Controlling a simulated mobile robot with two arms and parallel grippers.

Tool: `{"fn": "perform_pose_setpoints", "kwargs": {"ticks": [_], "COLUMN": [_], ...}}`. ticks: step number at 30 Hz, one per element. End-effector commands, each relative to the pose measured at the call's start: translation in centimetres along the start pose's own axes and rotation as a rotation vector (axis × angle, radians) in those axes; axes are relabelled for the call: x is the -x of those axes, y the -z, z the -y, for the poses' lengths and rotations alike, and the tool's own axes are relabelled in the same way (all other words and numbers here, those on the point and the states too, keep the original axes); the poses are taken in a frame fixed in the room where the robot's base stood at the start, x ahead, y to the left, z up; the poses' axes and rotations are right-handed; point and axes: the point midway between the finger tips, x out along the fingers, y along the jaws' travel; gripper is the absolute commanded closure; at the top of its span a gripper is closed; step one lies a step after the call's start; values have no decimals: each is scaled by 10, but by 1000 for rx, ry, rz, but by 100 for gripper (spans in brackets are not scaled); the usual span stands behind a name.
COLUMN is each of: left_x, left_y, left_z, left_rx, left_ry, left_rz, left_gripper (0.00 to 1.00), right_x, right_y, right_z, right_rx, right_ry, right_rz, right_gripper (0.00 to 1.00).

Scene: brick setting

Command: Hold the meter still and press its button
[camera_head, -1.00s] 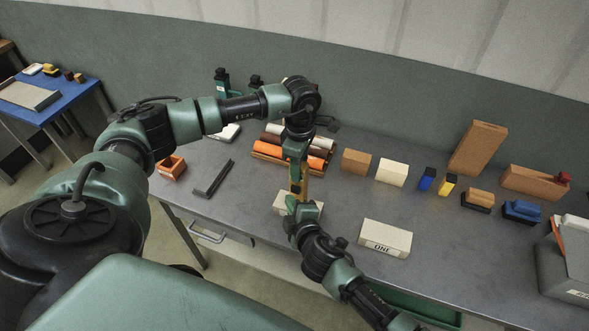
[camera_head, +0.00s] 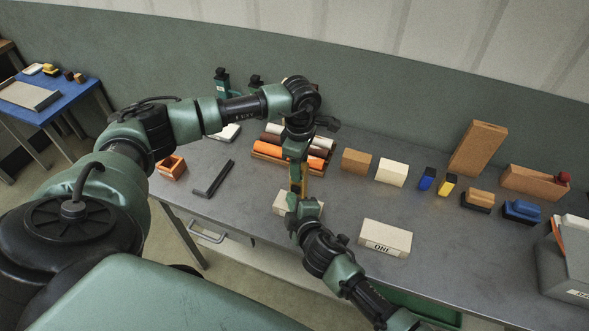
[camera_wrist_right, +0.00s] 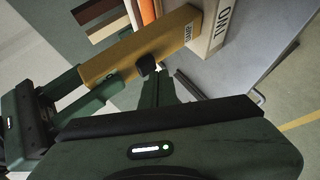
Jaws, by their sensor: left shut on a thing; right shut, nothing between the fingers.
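The meter is a long yellow bar (camera_wrist_right: 150,45) with small dark lettering near one end in the right wrist view. In the head view it is a narrow yellow strip (camera_head: 295,184), largely hidden by my grippers. My left gripper (camera_head: 296,170) is shut on the meter; in the right wrist view its fingers (camera_wrist_right: 88,88) grip the end at the left. My right gripper (camera_head: 293,201) is shut and empty, close below the meter. A small black tip (camera_wrist_right: 147,65) overlaps the meter's face there; I cannot tell whether it is button or fingertip, or whether they touch.
A white box marked ONE (camera_head: 385,239) lies right of my right gripper; another white box (camera_head: 283,206) is partly behind it. A rack of orange and white rolls (camera_head: 318,152) stands behind. Blocks (camera_head: 357,161) line the table's back.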

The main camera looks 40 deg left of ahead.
Motion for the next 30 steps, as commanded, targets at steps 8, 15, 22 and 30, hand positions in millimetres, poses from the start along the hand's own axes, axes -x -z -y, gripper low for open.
{"fn": "perform_pose_setpoints", "kwargs": {"ticks": [8,15,22,30], "left_x": [-1,-1,-1,-1], "left_y": [0,0,0,0], "left_z": [0,0,0,0], "left_rx": [0,0,0,0], "left_ry": [1,1,1,1], "left_rz": [-1,-1,-1,-1], "left_gripper": [100,100,100,100], "right_x": [-1,-3,-5,-7], "right_y": [-1,-2,-4,-5], "right_z": [0,-2,-3,-5], "right_rx": [0,1,1,0], "right_ry": [0,0,0,0], "right_rz": [0,0,0,1], "right_gripper": [100,100,100,100]}}
